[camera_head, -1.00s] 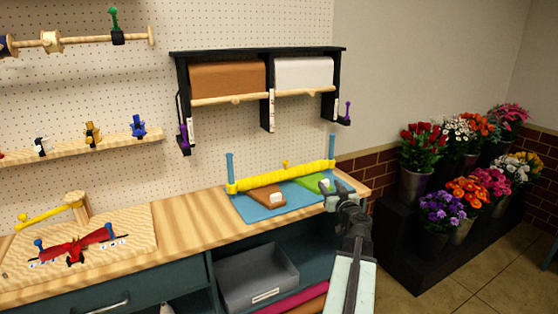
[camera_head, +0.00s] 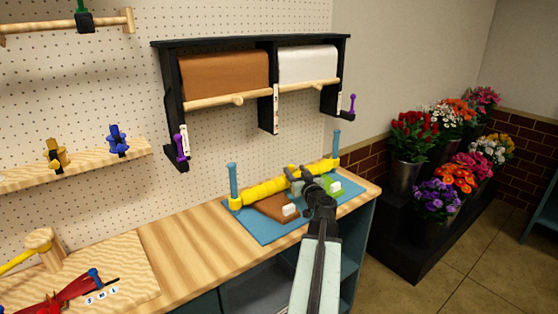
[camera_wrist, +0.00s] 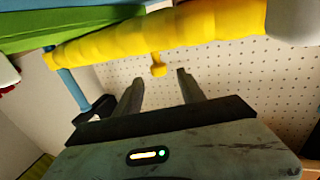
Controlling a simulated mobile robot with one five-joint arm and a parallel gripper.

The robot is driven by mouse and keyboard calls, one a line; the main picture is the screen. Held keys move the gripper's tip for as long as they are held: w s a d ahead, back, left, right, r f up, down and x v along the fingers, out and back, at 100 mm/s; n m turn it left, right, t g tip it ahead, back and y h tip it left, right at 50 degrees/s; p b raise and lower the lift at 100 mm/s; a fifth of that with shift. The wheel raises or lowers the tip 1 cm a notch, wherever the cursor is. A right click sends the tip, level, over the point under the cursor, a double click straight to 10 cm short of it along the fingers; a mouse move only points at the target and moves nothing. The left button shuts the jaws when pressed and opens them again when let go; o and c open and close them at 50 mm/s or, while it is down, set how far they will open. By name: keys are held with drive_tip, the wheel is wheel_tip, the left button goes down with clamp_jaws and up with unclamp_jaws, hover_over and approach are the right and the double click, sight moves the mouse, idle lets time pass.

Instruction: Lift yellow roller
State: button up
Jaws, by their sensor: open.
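The yellow roller (camera_head: 264,189) lies level between two blue posts (camera_head: 233,180) over a blue mat (camera_head: 262,229). My gripper (camera_head: 301,178) is at the right half of the roller in the head view and partly covers it. In the wrist view the roller (camera_wrist: 165,33) crosses the top of the picture. A small yellow knob (camera_wrist: 158,68) sticks out from it and appears between my two open fingertips (camera_wrist: 157,77). The jaws hold nothing. Whether a finger touches the knob I cannot tell.
A brown piece (camera_head: 277,207) and a green piece (camera_head: 347,189) lie on the mat by the roller. A black rack (camera_head: 270,80) with paper rolls hangs above. The wooden counter (camera_head: 190,240) is clear left of the mat. Flower buckets (camera_head: 404,173) stand at right.

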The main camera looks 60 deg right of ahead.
drive_tip(key=x, duration=0.8)
drive_tip(key=shift+s, duration=0.1)
clamp_jaws()
idle(1.2)
